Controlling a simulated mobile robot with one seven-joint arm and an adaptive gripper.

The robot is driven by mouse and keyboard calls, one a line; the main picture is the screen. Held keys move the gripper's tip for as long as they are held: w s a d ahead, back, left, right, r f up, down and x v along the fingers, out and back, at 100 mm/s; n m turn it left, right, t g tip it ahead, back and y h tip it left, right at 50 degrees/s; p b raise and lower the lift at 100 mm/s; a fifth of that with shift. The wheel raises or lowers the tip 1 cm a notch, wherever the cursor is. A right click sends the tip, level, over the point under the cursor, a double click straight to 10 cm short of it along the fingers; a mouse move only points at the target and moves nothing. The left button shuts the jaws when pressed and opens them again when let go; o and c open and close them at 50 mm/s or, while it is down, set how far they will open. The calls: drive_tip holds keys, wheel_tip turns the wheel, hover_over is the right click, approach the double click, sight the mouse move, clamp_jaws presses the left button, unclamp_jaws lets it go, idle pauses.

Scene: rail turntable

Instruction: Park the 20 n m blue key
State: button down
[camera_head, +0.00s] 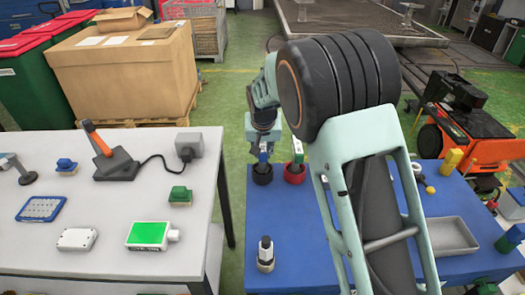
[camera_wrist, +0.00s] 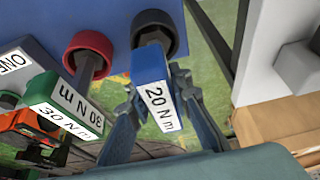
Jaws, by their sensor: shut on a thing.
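The blue key (camera_wrist: 152,66), labelled 20 N m, is between the fingers of my gripper (camera_wrist: 156,84), which is shut on it. In the head view my gripper (camera_head: 263,146) points down with the blue key (camera_head: 263,157) above a black round holder (camera_head: 262,179) on the blue table. In the wrist view the black holder (camera_wrist: 155,22) is right behind the key's head. The head hides its lower part, so I cannot tell how deep it sits. A green key (camera_wrist: 52,88), labelled 30 N m, stands in the red holder (camera_wrist: 90,43) beside it.
The blue table (camera_head: 320,262) also bears a white-and-black device (camera_head: 265,254) at the front and a grey tray (camera_head: 452,237) at the right. A white table (camera_head: 60,155) with several devices stands at the left, across a gap. My arm hides the table's middle.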

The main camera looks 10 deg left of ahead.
drive_tip(key=shift+f, duration=0.35)
drive_tip(key=c, duration=1.7)
unclamp_jaws()
drive_tip(key=v, duration=1.2)
